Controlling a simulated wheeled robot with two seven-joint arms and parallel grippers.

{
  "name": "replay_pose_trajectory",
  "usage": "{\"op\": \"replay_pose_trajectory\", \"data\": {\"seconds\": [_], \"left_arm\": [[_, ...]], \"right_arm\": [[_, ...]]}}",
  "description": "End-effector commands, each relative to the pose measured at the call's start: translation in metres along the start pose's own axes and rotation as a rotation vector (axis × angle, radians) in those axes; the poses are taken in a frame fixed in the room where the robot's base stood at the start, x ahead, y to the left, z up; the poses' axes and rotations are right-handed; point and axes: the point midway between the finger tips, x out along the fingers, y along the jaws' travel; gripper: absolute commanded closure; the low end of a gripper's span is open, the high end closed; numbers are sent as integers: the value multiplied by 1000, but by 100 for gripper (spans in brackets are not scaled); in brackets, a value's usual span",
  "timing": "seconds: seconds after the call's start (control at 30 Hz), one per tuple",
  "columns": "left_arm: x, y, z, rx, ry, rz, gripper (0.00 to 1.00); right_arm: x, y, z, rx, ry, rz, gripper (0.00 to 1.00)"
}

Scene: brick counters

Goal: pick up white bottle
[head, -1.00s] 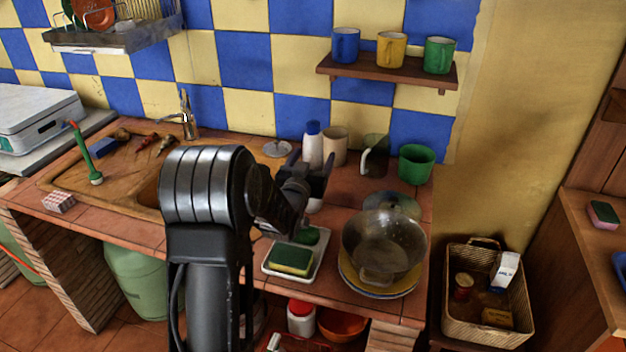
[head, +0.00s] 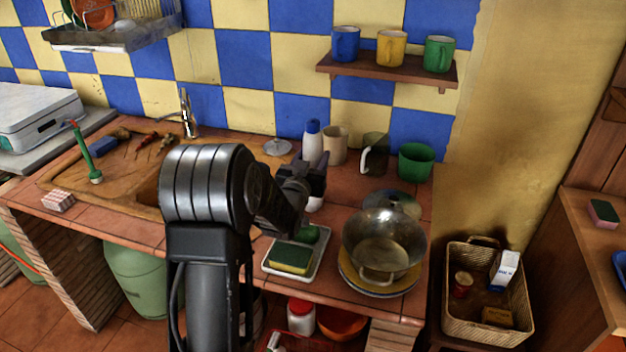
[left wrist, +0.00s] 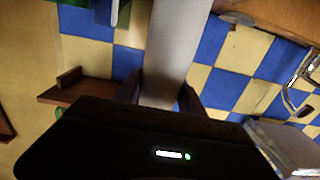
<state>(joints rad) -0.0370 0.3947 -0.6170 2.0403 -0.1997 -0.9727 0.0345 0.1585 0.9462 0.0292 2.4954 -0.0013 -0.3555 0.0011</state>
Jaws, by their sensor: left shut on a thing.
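The white bottle (head: 312,148) with a blue cap stands upright on the tiled counter in the head view. My left gripper (head: 312,178) is shut on its middle and hides part of the body. Its white lower end shows just below the gripper. In the left wrist view the pale bottle body (left wrist: 175,50) runs between the two fingers of my left gripper (left wrist: 160,95), one on each side. I cannot tell whether its base touches the counter. My right gripper is not in view.
A beige mug (head: 336,146) stands close to the right of the bottle, with a dark glass jug (head: 375,155) and green pot (head: 416,162) beyond. The wooden sink (head: 120,190) is left.

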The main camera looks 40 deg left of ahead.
Motion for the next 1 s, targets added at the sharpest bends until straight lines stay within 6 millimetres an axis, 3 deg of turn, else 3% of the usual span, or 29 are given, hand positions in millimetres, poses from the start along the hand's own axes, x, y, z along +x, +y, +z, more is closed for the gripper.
{"op": "replay_pose_trajectory", "data": {"seconds": [0.23,0.57,0.77,1.0], "left_arm": [[0,0,0,0,0,0,94],[0,0,-7,-1,4,0,94],[0,0,-35,-3,9,0,94],[0,0,-81,-3,9,0,94]], "right_arm": [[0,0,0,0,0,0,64],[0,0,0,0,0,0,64],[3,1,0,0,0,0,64],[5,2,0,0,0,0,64]]}}
